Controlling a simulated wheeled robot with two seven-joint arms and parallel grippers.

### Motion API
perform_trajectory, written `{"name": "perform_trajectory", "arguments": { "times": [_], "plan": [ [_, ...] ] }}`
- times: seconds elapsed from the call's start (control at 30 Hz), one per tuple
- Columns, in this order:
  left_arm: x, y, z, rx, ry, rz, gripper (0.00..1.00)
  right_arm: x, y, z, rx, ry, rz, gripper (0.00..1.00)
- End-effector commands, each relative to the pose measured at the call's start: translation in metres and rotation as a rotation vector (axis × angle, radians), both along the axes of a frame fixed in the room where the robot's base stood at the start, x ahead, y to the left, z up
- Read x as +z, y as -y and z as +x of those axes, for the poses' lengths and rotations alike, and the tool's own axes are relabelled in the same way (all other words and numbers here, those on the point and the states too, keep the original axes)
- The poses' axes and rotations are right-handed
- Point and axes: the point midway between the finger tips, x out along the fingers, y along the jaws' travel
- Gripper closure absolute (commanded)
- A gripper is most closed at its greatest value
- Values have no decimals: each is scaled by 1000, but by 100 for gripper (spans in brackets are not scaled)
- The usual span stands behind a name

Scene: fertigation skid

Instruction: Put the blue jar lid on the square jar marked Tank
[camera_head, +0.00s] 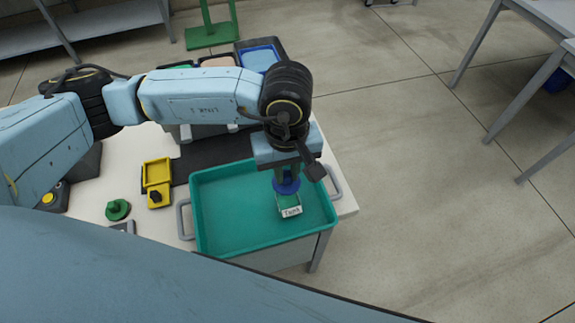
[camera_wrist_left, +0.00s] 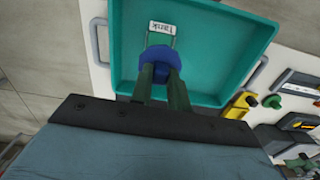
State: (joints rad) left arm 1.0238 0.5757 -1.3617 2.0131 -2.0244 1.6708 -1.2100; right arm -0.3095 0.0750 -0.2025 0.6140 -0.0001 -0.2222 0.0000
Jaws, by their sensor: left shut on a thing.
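The square jar marked Tank (camera_head: 291,211) stands in the teal tray (camera_head: 228,221); its white label (camera_wrist_left: 162,27) also shows in the left wrist view. My left gripper (camera_head: 287,178) points down over the jar and is shut on the blue jar lid (camera_head: 286,187). The lid also shows between the fingertips in the left wrist view (camera_wrist_left: 157,59). The lid is over the back part of the jar in the head view; I cannot tell whether it touches the rim. The gripper hides part of the jar. My right gripper is not in view.
The tray, with grey side handles (camera_head: 184,220), is on a white table (camera_head: 92,197). A yellow box (camera_head: 157,172) and a green knobbed piece (camera_head: 118,209) lie left of it. Bins, one blue (camera_head: 260,56), stand behind my arm. The rest of the tray is clear.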

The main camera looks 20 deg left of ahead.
Motion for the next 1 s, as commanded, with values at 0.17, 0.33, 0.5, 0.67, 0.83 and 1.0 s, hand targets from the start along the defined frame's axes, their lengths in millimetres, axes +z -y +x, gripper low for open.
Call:
{"name": "perform_trajectory", "arguments": {
  "times": [0.17,0.33,0.5,0.67,0.83,1.0],
  "plan": [
    [-4,4,-4,32,2,-2,100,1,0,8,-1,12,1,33],
    [-13,4,-4,31,-1,-3,100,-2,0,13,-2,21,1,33],
    [-28,4,-4,30,0,-1,100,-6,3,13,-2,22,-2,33],
    [-44,4,-3,29,2,-2,100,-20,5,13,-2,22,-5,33],
    [-53,4,-3,29,2,-2,100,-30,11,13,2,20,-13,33],
    [-55,4,-3,29,2,-3,100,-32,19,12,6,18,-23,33]
  ]
}}
